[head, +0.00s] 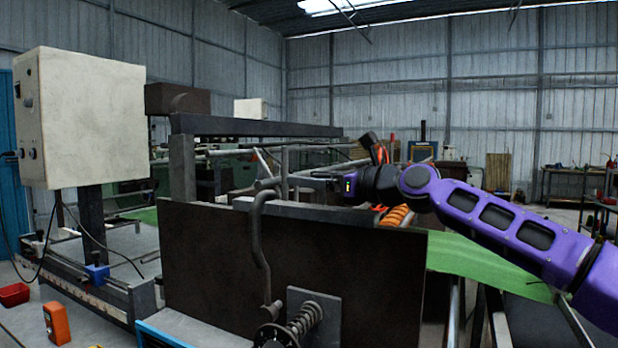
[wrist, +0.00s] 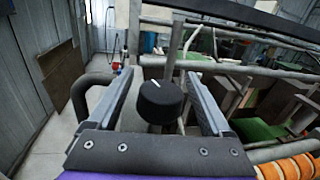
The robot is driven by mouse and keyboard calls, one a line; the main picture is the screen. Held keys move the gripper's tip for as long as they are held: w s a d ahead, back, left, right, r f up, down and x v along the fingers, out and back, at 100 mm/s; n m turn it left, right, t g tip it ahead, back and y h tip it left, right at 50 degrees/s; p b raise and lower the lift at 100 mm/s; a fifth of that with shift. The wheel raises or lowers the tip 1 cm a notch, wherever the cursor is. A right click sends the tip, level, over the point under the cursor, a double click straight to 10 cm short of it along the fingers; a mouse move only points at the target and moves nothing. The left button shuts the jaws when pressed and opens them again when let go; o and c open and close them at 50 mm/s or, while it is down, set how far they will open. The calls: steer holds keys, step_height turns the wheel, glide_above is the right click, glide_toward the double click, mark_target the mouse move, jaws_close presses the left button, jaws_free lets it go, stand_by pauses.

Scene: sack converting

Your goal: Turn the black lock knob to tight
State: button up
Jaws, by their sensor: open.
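The black lock knob (wrist: 160,103) shows in the wrist view as a round cap with a white pointer line on top, on a grey upright post. The line points away from my gripper, up the picture. My gripper (wrist: 165,76) is open, with one finger to each side of the knob and a visible gap on both sides. In the head view my gripper (head: 322,175) reaches left over the top edge of a dark panel. I cannot make out the knob there.
The dark upright panel (head: 230,265) stands below my gripper. Grey rails (wrist: 220,68) run behind the knob, and a bent grey pipe (wrist: 84,92) is left of the left finger. Orange rollers (head: 394,215) lie under my wrist. A pale control box (head: 90,120) stands left.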

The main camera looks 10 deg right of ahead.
steer(key=shift+w+a, duration=0.25)
steer(key=shift+w, duration=0.05)
steer(key=shift+c, duration=0.2)
jaws_close()
